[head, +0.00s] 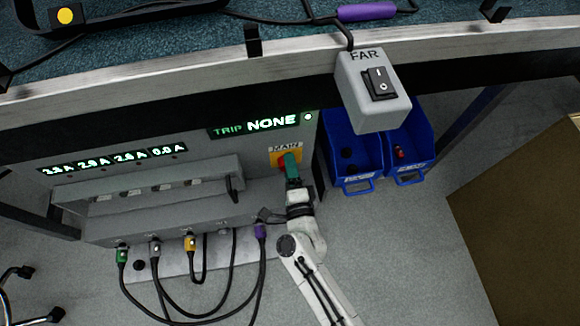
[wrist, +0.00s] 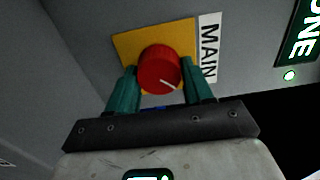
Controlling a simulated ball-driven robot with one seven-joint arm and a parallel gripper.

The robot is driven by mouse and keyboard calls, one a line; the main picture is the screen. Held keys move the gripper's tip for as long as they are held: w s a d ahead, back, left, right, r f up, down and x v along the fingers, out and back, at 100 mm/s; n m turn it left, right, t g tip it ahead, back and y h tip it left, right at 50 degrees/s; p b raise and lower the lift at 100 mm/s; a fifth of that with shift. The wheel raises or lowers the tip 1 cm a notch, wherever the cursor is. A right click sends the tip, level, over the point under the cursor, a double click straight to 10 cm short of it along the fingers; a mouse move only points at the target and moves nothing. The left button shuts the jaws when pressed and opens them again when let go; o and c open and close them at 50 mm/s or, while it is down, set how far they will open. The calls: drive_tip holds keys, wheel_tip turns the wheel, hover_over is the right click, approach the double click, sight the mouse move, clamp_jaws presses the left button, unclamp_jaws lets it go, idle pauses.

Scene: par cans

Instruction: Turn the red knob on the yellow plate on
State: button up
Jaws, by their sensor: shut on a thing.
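The red knob (wrist: 160,70) sits on a yellow plate (wrist: 126,46) beside a label reading MAIN (wrist: 209,48), in the wrist view. A white line on the knob points to the lower right in that view. My gripper (wrist: 161,82) has its two green fingers on either side of the knob and is shut on it. In the head view my gripper (head: 292,165) reaches up to the panel and covers much of the knob; the yellow plate (head: 276,158) shows around it.
The grey panel has a green display reading TRIP NONE (head: 258,125) and several amp readouts. Cables with coloured plugs (head: 191,243) hang below. Blue bins (head: 355,150) stand right of the panel. A grey switch box marked FAR (head: 370,95) hangs from the bench edge above.

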drive_tip(key=shift+d, duration=0.1)
drive_tip(key=o, duration=1)
drive_tip(key=shift+s, duration=0.1)
drive_tip(key=p+v, duration=0.2)
drive_tip(key=v, duration=0.8)
drive_tip(key=shift+s, duration=0.3)
